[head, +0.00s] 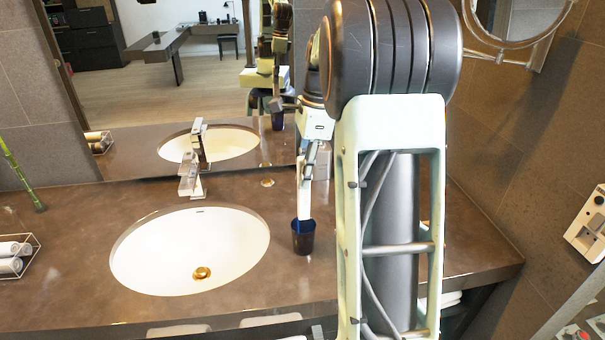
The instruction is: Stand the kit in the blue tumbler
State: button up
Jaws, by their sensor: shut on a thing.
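The dark blue tumbler (303,240) stands upright on the brown counter, just right of the sink. The kit (305,198) is a narrow white piece, held close to upright over the tumbler. Its lower end meets the tumbler's mouth and seems to be inside the rim; how deep it goes is hidden by the tumbler wall. My gripper (309,166) is above the tumbler, shut on the upper part of the kit. The fingertips are small and partly hidden in this view.
The oval white sink (190,250) with a chrome faucet (192,170) lies left of the tumbler. A wire basket of rolled towels (12,257) sits at the far left. A mirror (190,80) stands behind the counter. My arm hides the counter right of the tumbler.

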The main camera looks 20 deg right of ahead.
aim_at(304, 218)
jog(key=shift+f+b, duration=2.85)
jog(key=shift+f, duration=2.1)
jog(key=o, duration=0.9)
jog(key=shift+o, duration=0.2)
jog(key=shift+r, duration=0.1)
notch_tip(304, 218, up, 12)
jog(key=d, duration=0.1)
jog(key=shift+s+d, duration=0.25)
jog(key=shift+d, duration=0.1)
jog(key=shift+w, duration=0.1)
